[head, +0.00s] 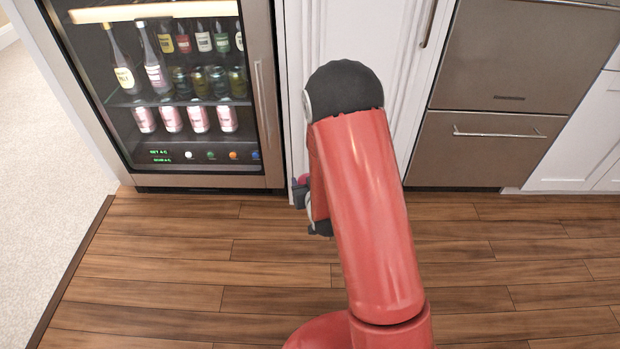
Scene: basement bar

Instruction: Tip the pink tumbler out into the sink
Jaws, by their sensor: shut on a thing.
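My red arm fills the middle of the head view and hides most of my gripper (299,196). Only a small grey part of the gripper shows at the arm's left edge, low in front of the white cabinet. A small bit of pink, the pink tumbler (303,181), shows at the gripper, which is shut on it. The rest of the tumbler is hidden, so its tilt and contents cannot be told. The sink is not in view.
A glass-door drinks fridge (190,100) with bottles and cans stands at left. White cabinets (390,50) and steel drawers (490,150) line the back. The wooden floor (180,270) is clear on both sides of my arm. Pale carpet (35,190) lies far left.

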